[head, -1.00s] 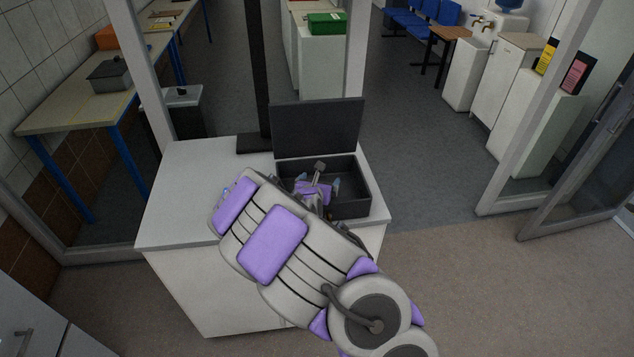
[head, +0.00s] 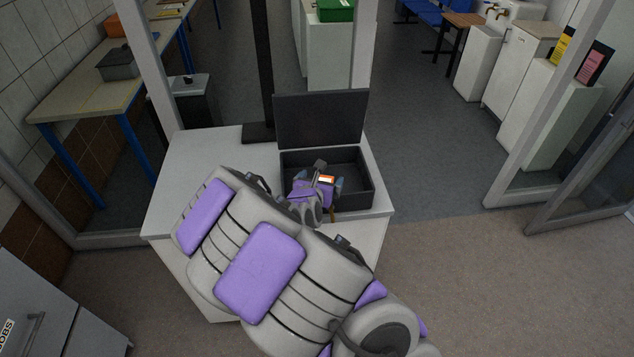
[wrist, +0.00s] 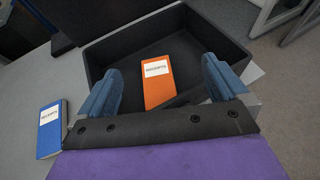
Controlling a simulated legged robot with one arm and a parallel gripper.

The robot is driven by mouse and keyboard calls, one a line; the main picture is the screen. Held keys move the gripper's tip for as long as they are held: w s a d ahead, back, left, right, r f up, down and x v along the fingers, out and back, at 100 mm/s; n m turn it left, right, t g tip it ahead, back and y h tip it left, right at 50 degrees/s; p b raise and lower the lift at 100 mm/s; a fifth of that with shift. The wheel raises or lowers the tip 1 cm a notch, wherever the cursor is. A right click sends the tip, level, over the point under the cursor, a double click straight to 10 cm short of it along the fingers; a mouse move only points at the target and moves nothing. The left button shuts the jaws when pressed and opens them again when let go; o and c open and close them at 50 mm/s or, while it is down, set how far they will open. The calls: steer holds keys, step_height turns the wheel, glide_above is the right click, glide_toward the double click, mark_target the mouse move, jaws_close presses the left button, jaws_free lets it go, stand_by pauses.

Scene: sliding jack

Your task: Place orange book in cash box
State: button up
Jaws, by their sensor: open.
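The orange book (wrist: 158,85) with a white label shows in the wrist view inside the walls of the dark cash box (wrist: 214,28), between my two blue fingers and touching neither visibly. I cannot tell whether it lies fully flat. The cash box (head: 358,205) stands on the counter in the head view with its lid (head: 320,120) raised at the back. A small orange patch of the book (head: 326,179) shows past my wrist. My gripper (wrist: 161,68) is open over the box; it also shows in the head view (head: 318,183).
A blue book (wrist: 49,130) lies on the white counter (head: 205,160), left of the box in the wrist view. The counter's left part is bare. A glass door frame (head: 550,110) stands at right.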

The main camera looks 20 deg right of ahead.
steer(key=s+d+r+m+g+h, duration=0.1)
steer(key=s+d+r+m+h, duration=0.1)
steer(key=s+r+m, duration=0.3)
steer(key=s+d+r+m+g+h, duration=0.1)
steer(key=s+d+r+m+h, duration=0.15)
steer(key=r, duration=0.35)
steer(key=s+d+r+m+g+h, duration=0.1)
steer(key=s+d+r+m+g, duration=0.2)
steer(key=s+m, duration=0.25)
steer(key=s+d+r+m+g, duration=0.2)
steer(key=s+d+m+g, duration=0.1)
steer(key=s+m, duration=0.3)
steer(key=s+a+f+m+g+y, duration=0.2)
steer(key=s+a+m+g+y, duration=0.15)
steer(key=s, duration=0.65)
steer(key=s+a+f+m+y, duration=0.1)
steer(key=s+a+m+y, duration=0.2)
steer(key=a, duration=0.7)
steer(key=s+a+f+m+y, duration=0.2)
steer(key=s+a+m+y, duration=0.1)
steer(key=s+a+y, duration=0.4)
steer(key=s+a+g, duration=0.1)
steer(key=a, duration=0.2)
steer(key=shift+s+a, duration=0.25)
steer(key=shift+a, duration=0.05)
